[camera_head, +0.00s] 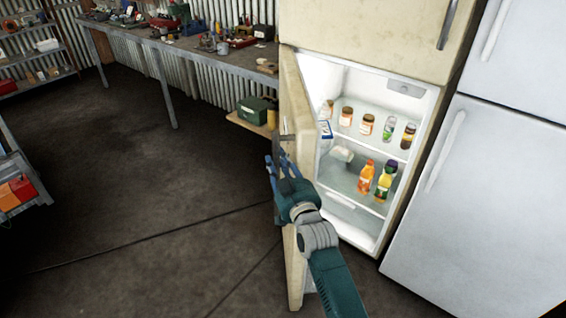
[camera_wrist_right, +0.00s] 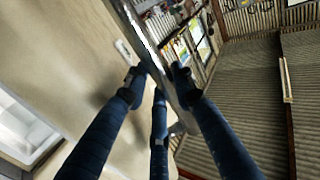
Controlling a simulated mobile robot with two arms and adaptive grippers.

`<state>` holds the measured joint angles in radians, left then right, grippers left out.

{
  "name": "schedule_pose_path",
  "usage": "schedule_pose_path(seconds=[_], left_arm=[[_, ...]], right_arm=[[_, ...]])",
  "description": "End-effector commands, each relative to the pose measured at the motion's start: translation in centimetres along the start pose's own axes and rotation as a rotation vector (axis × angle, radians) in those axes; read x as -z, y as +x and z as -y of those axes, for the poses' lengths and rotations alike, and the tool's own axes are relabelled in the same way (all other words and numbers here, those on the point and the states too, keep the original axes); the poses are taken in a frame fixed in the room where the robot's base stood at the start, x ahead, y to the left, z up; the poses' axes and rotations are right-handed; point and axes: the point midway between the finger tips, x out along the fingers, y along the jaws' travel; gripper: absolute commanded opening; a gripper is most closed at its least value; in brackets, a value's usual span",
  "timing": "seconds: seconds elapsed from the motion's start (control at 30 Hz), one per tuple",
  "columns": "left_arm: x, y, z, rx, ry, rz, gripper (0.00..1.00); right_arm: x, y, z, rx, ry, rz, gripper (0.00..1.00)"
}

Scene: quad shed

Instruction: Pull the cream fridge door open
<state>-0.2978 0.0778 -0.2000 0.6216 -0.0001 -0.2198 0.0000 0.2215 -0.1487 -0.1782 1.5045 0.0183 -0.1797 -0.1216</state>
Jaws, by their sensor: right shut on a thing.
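The cream fridge door (camera_head: 294,95) stands swung out to the left of the cream fridge (camera_head: 372,30), seen nearly edge-on, with the lit inside exposed. My right gripper (camera_head: 278,163) is at the outer left side of the door, shut on the door handle (camera_head: 284,139). In the right wrist view the gripper's blue fingers (camera_wrist_right: 158,80) close around the metal handle (camera_wrist_right: 150,45), with the cream door face (camera_wrist_right: 75,60) beside it. The fingers hide part of the handle. My left gripper is not in view.
Bottles and jars (camera_head: 366,180) stand on the fridge shelves. A white fridge (camera_head: 490,190) stands close on the right. A workbench (camera_head: 190,52) with tools runs along the back wall, with a green box (camera_head: 253,110) below.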

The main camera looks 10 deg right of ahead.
Motion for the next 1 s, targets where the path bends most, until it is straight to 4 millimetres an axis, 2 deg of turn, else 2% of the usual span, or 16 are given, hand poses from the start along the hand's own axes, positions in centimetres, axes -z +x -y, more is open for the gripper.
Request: schedule_pose_path(seconds=[0.27,0.3,0.37,0.73,0.87,1.0], left_arm=[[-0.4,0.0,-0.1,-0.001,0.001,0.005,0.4],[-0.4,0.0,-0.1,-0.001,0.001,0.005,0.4],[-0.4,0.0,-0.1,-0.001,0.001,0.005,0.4],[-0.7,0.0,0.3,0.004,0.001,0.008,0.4],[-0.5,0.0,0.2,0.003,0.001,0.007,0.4],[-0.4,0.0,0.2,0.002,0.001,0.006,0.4]], right_arm=[[-0.1,0.0,0.1,0.001,0.001,0.001,0.0],[-0.1,0.0,0.0,0.001,0.001,0.001,0.31],[-0.1,0.0,0.0,0.0,0.001,0.001,0.43],[-0.1,-0.5,0.0,0.0,0.0,0.002,0.43],[-0.2,-2.2,0.0,-0.001,0.0,0.003,0.43],[-0.2,-5.2,-0.1,-0.001,0.0,0.003,0.43]])
